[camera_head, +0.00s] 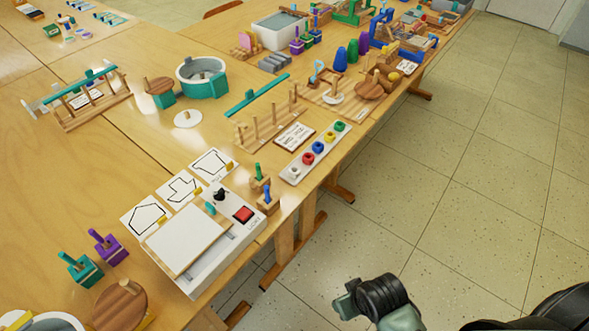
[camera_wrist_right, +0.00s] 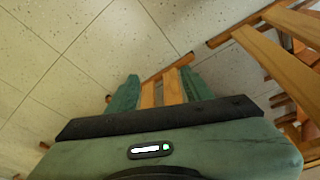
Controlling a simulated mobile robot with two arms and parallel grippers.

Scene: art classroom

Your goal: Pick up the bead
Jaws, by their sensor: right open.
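A pale tray (camera_head: 299,165) near the table's right edge holds several small bead-like rings in a row: a white one (camera_head: 295,172), a red one (camera_head: 309,159), a blue one (camera_head: 318,147), a yellow one (camera_head: 329,138) and a green one (camera_head: 339,127). I cannot tell which is the bead meant. My right gripper (camera_head: 345,303) is over the floor, right of the table and well apart from the tray. In the right wrist view the right gripper (camera_wrist_right: 160,90) is open and empty, with floor and wooden legs behind it. My left gripper is not in view.
Small peg blocks (camera_head: 267,202), a wooden peg rack (camera_head: 270,124) and a printed card (camera_head: 294,136) flank the tray. Wooden legs (camera_head: 285,240) stand below. The tiled floor to the right is clear.

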